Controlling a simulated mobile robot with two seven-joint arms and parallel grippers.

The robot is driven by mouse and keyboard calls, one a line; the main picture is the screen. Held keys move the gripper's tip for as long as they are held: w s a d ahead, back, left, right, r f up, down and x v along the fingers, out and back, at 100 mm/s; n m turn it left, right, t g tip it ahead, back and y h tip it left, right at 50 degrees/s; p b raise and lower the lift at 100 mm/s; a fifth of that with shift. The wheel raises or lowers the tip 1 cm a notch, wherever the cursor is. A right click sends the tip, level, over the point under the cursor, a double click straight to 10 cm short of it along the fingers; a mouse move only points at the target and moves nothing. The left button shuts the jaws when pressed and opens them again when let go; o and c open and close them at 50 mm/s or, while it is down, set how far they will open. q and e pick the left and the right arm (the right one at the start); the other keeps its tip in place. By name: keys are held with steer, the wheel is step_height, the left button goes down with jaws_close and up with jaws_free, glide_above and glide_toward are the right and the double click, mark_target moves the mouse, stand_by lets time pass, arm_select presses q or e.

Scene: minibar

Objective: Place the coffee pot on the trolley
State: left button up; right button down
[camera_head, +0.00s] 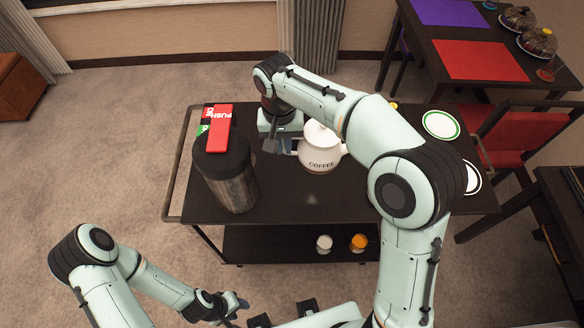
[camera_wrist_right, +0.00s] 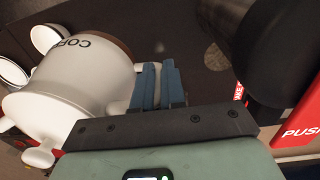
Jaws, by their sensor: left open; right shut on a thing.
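The white coffee pot (camera_head: 320,163), marked COFFEE, is over the dark top of the trolley (camera_head: 290,205), near its middle. I cannot tell whether its base touches the top. My right gripper (camera_head: 283,146) is at the pot's left side, shut on its handle. In the right wrist view the pot (camera_wrist_right: 75,80) lies left of the blue fingers of my right gripper (camera_wrist_right: 157,86), and the handle is partly hidden by them. My left gripper (camera_head: 232,304) is open and empty, low in front of the trolley, away from the pot.
A large dark dispenser (camera_head: 232,180) with a red PUSH top stands on the trolley's left part. Plates (camera_head: 441,124) lie at the right end. Two small jars (camera_head: 324,243) sit on the lower shelf. A dining table (camera_head: 450,75) stands at the back right. The trolley's front middle is clear.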

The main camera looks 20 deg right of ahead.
steer(key=shift+f+b, duration=0.85)
steer(key=shift+f, duration=8.3)
arm_select(q)
steer(key=shift+s+f, duration=0.4)
steer(key=shift+f, duration=0.2)
steer(key=shift+s+f, duration=0.35)
steer(key=shift+f, duration=0.25)
steer(key=shift+f, duration=0.1)
arm_select(e)
steer(key=shift+f, duration=0.1)
steer(key=c, duration=1.6)
jaws_free()
steer(key=shift+f, duration=0.15)
steer(key=o, duration=0.4)
arm_select(q)
steer(key=shift+s, duration=0.1)
